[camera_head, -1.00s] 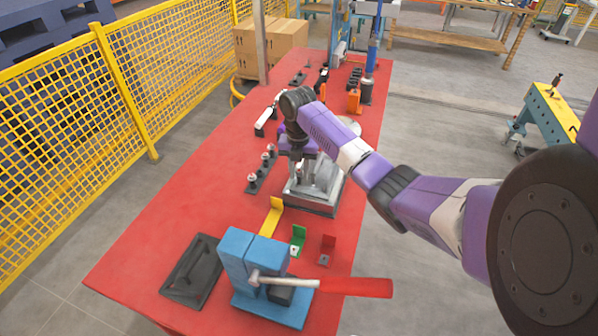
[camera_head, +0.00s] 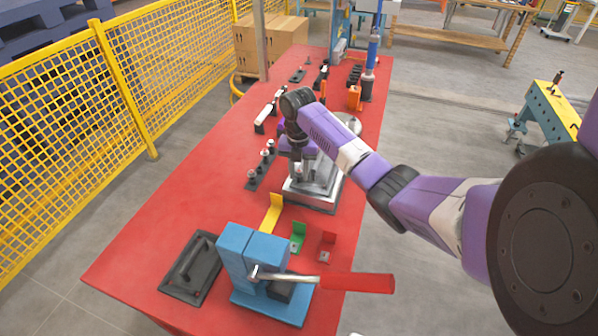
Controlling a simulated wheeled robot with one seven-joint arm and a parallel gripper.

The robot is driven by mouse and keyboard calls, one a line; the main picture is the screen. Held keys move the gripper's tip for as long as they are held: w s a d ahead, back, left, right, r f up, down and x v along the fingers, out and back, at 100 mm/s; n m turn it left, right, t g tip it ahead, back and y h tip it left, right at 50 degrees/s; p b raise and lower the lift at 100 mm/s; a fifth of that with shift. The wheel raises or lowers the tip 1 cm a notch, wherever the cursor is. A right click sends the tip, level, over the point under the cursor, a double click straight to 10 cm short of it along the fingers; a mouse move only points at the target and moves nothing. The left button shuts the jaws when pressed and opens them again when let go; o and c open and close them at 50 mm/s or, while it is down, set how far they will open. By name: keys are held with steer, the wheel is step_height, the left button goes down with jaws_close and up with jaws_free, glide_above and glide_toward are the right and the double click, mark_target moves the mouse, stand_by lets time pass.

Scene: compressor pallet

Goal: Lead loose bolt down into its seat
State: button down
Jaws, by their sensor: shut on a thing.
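My gripper (camera_head: 298,169) points down over the left side of a silver metal block on a dark base (camera_head: 312,203). It is shut on the loose bolt, which is small and mostly hidden between the fingers. My wrist and forearm cover part of the block. The seat under the bolt is hidden, so I cannot tell whether the bolt touches it.
A dark rack with several upright bolts (camera_head: 252,185) stands just left of the block. Yellow (camera_head: 271,214), green (camera_head: 298,238) and red (camera_head: 327,247) brackets stand in front.

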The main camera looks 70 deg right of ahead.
steer(key=shift+f, duration=0.65)
stand_by(0.4)
steer(key=c, duration=1)
jaws_free()
steer(key=shift+c, duration=0.2)
steer(key=shift+s, duration=0.1)
steer(key=shift+w+r+b, duration=0.2)
steer(key=shift+r+b, duration=0.65)
steer(key=shift+r, duration=3.1)
